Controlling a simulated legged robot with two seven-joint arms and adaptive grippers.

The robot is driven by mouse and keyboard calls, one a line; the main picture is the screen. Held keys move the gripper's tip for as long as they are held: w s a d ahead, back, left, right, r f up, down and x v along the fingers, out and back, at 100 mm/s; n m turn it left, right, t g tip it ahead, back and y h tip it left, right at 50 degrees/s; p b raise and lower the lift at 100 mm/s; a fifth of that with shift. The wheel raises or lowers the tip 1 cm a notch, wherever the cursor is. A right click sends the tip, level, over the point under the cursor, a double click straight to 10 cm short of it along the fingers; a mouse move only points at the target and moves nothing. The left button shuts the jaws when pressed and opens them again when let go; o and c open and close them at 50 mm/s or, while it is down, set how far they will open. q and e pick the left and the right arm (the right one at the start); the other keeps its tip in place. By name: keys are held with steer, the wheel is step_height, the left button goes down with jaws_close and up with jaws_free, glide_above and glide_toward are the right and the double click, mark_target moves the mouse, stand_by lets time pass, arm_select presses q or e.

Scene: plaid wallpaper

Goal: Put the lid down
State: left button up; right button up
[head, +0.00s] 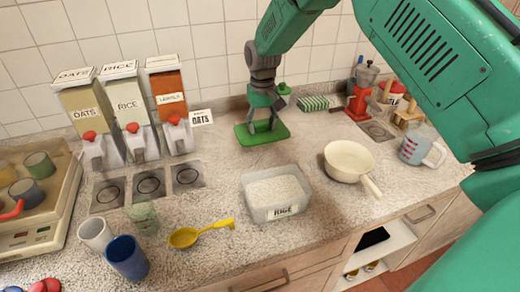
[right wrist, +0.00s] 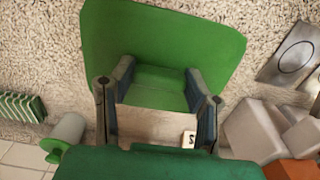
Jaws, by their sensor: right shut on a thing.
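The green rectangular lid (head: 246,137) is in the back middle of the head view, near the tiled wall. My right gripper (head: 263,122) reaches down from above and is shut on the lid's raised middle part. In the right wrist view the lid (right wrist: 165,28) spreads out beyond the two fingers of the gripper (right wrist: 158,85). I cannot tell whether the lid touches the counter. A clear container of rice (head: 261,211), labelled RICE, stands open in front of it, apart from the lid. My left gripper is not in view.
Dispensers (head: 128,105) stand at the left. A cream pan (head: 348,160) and a measuring jug (head: 417,146) are at the right. Some bare counter (head: 225,165) lies between lid and container.

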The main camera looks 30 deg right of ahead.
mark_target(262, 130)
step_height(262, 130, down, 3)
steer(key=shift+d, duration=0.1)
steer(key=shift+d+f, duration=0.2)
steer(key=shift+f, duration=0.5)
step_height(262, 130, down, 2)
steer(key=shift+f+p, duration=0.2)
steer(key=shift+p, duration=0.15)
steer(key=shift+f, duration=0.3)
steer(key=shift+a, duration=0.15)
steer(key=shift+f, duration=0.15)
steer(key=o, duration=1.1)
